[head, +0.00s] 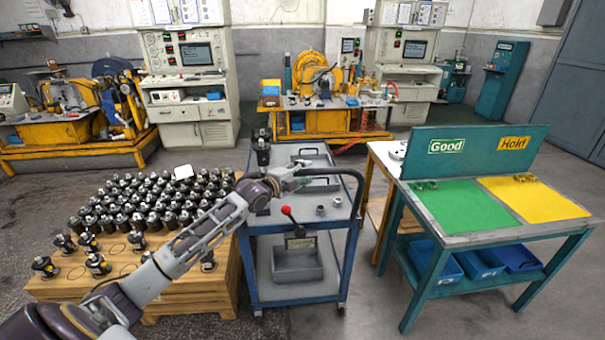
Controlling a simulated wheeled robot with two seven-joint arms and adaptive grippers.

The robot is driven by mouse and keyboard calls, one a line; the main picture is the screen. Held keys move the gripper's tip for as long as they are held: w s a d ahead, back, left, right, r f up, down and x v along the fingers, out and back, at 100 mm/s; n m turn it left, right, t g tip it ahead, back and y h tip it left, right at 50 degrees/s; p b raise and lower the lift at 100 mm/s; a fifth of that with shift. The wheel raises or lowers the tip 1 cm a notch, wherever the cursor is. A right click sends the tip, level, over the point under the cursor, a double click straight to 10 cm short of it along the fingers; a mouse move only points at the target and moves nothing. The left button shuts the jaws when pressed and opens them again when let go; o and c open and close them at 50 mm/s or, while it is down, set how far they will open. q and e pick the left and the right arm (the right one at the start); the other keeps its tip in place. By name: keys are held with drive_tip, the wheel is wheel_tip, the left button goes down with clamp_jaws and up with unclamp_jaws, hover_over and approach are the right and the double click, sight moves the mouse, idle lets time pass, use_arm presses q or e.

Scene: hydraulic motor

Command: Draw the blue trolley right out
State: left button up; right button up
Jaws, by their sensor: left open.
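The blue trolley (257,293) stands in the middle of the head view, between a wooden pallet and a green table. It has a grey top, a lower shelf with a grey tray, and a dark curved handle (357,192) at its right side. My left arm crosses the picture from the lower left. My left gripper (312,176) is open above the trolley's top, left of the handle, with nothing seen in it. I cannot tell whether it touches anything there. My right gripper is out of view.
The pallet (180,306) at left holds many dark motors. The table at right has a green mat (463,207), a yellow mat (533,198) and blue bins below. A dark motor (262,152), grey trays and a red-knobbed lever (288,212) are on the trolley. Floor in front is clear.

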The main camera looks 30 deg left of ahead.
use_arm(q)
clamp_jaws()
idle(0.4)
drive_tip(key=shift+s+d+f, duration=0.1)
